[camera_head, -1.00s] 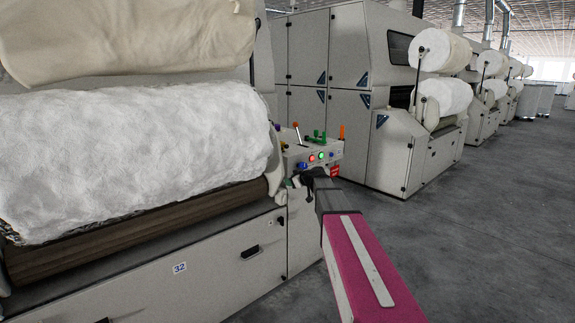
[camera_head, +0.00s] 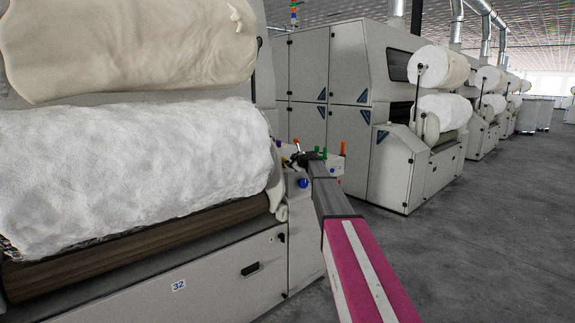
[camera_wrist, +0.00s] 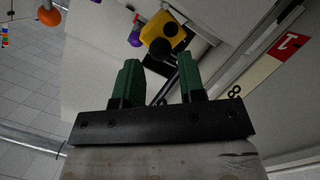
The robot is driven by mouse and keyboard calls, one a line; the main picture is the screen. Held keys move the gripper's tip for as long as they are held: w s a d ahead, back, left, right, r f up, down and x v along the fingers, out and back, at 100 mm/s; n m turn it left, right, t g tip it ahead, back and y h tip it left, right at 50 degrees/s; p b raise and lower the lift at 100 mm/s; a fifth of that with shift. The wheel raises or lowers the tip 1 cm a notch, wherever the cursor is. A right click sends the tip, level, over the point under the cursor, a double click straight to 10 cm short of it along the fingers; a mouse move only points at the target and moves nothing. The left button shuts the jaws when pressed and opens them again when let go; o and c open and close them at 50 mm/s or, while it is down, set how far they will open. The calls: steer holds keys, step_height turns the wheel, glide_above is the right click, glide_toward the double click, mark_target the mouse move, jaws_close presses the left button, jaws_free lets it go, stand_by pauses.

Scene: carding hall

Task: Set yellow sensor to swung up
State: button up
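In the wrist view the yellow sensor (camera_wrist: 158,29) is a rounded yellow body with a dark round spot. It sits just beyond my fingertips, with a dark cylindrical part and a thin dark rod below it. My gripper (camera_wrist: 159,62) has two green fingers standing apart, with no object clearly held between them. Whether a finger touches the sensor cannot be told. In the head view my gripper (camera_head: 310,157) is at the control box (camera_head: 301,208) at the end of the near machine. I cannot make out the sensor there.
Close by in the wrist view are a purple knob (camera_wrist: 135,38) and an orange knob (camera_wrist: 49,17). A white fibre roll (camera_head: 130,165) is at left. Grey floor (camera_head: 440,260) is clear at right.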

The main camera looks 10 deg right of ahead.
steer(key=x, duration=0.4)
steer(key=shift+w+a+f, duration=0.1)
steer(key=shift+w+a, duration=0.05)
steer(key=shift+w, duration=0.15)
steer(key=c, duration=0.6)
steer(key=shift+w+d+m+g+y, duration=0.25)
steer(key=shift+d+m+g+y, duration=0.2)
steer(key=shift+m, duration=0.65)
steer(key=shift+c, duration=0.2)
steer(key=o, duration=0.6)
steer(key=shift+o, duration=0.2)
